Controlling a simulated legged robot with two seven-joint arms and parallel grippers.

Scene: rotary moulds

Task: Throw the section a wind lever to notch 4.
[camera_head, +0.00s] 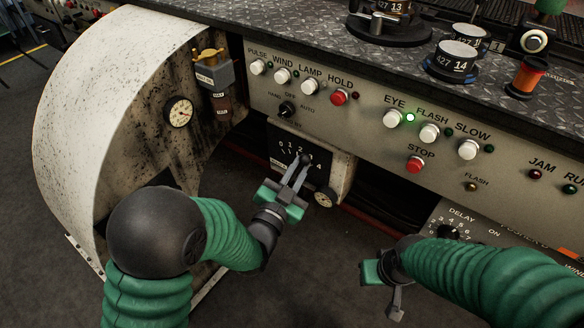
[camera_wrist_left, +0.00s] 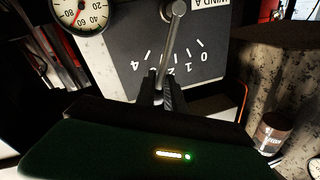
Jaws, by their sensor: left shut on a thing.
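The section A wind lever is a thin metal rod on a black plate marked WIND A. In the left wrist view the lever (camera_wrist_left: 168,45) runs from its round pivot down between my left fingers (camera_wrist_left: 160,92). The plate (camera_wrist_left: 120,50) appears upside down there, with 0, 1 and 2 to the right of the rod and 4 to its left. In the head view my left gripper (camera_head: 295,182) is shut on the lever at the plate (camera_head: 284,146). My right gripper (camera_head: 388,290) hangs low and apart; its jaws are unclear.
A panel of buttons and lamps (camera_head: 375,112) runs above the lever box. A round gauge (camera_head: 324,197) sits at the box's lower right. A pale curved guard (camera_head: 85,105) with a dial (camera_head: 179,112) stands at left. Dark floor is clear below.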

